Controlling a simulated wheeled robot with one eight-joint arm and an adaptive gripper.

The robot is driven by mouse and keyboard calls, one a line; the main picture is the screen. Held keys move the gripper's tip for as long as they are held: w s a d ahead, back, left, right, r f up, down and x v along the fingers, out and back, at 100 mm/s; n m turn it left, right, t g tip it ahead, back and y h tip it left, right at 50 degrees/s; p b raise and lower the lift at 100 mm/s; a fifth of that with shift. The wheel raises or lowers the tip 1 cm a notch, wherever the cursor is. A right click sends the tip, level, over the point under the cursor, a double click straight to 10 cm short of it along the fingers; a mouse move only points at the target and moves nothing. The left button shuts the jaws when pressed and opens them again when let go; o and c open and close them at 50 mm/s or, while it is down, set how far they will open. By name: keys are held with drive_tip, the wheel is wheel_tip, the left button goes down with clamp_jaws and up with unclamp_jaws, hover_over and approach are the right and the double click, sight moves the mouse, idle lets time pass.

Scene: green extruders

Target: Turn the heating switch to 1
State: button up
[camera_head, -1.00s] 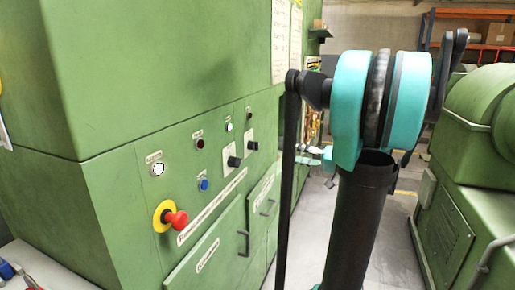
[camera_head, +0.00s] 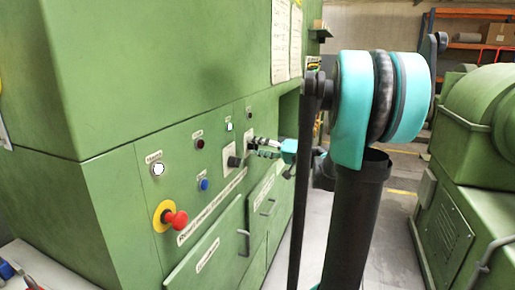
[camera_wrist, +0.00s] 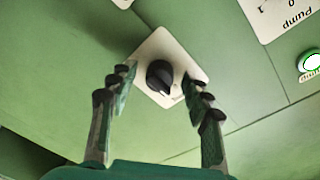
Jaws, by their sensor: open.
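A black rotary switch knob (camera_wrist: 160,77) sits on a white plate (camera_wrist: 159,47) in the middle of the wrist view. Its white pointer mark faces the lower part of that picture. My gripper (camera_wrist: 158,80) is open, with one finger on each side of the knob and gaps visible between fingers and knob. In the head view my gripper (camera_head: 256,147) is at the right-hand switch of the green cabinet and mostly covers it. The label of this switch is not readable.
A second switch (camera_head: 234,161), whose plate reads Pump in the wrist view (camera_wrist: 284,14), is just left. A red emergency button (camera_head: 176,219), a blue button (camera_head: 204,184) and lit lamps share the panel (camera_head: 140,190). Another green machine (camera_head: 455,225) stands right, across an aisle.

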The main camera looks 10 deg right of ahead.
drive_tip(key=shift+c, duration=0.5)
clamp_jaws()
drive_tip(key=m, duration=0.6)
drive_tip(key=shift+r+g, duration=0.1)
drive_tip(key=shift+g, duration=0.2)
drive_tip(key=m, duration=0.5)
drive_tip(key=shift+w+r, duration=0.1)
drive_tip(key=shift+m+g, duration=0.3)
drive_tip(key=shift+g, duration=0.1)
drive_tip(key=shift+o, duration=0.5)
unclamp_jaws()
